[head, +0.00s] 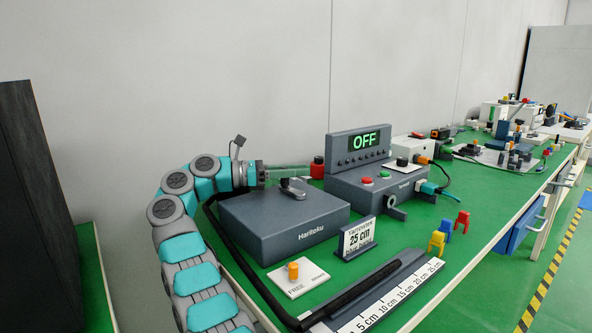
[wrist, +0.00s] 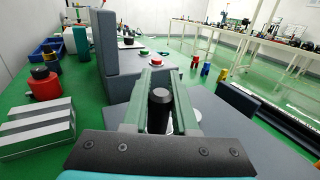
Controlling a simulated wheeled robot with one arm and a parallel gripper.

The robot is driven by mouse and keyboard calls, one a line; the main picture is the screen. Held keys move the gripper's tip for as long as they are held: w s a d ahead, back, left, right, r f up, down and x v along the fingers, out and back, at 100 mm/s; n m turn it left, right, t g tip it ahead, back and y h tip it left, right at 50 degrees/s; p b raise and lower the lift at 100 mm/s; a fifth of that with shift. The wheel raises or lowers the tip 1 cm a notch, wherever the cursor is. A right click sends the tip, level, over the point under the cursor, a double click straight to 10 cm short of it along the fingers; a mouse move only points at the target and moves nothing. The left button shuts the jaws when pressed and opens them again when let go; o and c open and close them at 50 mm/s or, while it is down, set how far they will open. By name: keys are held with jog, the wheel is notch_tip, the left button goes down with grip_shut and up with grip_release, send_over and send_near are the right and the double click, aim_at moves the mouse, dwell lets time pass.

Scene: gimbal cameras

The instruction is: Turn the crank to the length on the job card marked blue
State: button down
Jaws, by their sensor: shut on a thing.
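The crank (head: 293,193) is a grey arm on top of a dark grey box (head: 305,235) labelled Haritoku. My gripper (head: 306,172) reaches in from the left above the box. In the wrist view my gripper (wrist: 160,95) has its green fingers on either side of the crank's upright black knob (wrist: 161,97) and is shut on it. A white job card (head: 357,238) in a dark stand reads 25 cm; its small lines are hard to read. A white ruler (head: 390,300) marked 5 to 25 cm lies in front, beside a black strip.
A white plate with an orange knob (head: 293,270), marked FREE at one end, lies before the box. A control unit (head: 375,188) with red and green buttons has a display (head: 365,140) reading OFF. Small yellow, blue and red pieces (head: 446,230) stand right. A red-and-black item (wrist: 43,84) stands behind.

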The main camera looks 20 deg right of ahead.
dwell(0.3)
jog(key=c, duration=0.7)
grip_release()
jog(key=shift+a+t+b, duration=0.15)
jog(key=shift+t+b, duration=0.15)
jog(key=shift+b, duration=0.1)
jog(key=shift+a+f+n+t+b, duration=0.1)
jog(key=shift+a+n+t+b, duration=0.05)
jog(key=shift+n+t+b, duration=0.6)
jog(key=shift+a+n+t+b, duration=0.15)
jog(key=shift+n+t+b, duration=0.3)
jog(key=shift+t+b, duration=0.45)
jog(key=shift+s+a+n+t+y+b, duration=0.1)
jog(key=shift+a+n+t+y+b, duration=0.15)
jog(key=shift+n+t+b, duration=0.5)
jog(key=shift+a+n+t+y+b, duration=0.2)
jog(key=shift+n+t+b, duration=0.25)
jog(key=shift+t+b, duration=0.5)
jog(key=shift+s+a+r+n+t+y, duration=0.1)
jog(key=shift+a+r+n+t+y, duration=0.15)
jog(key=shift+n+t, duration=0.4)
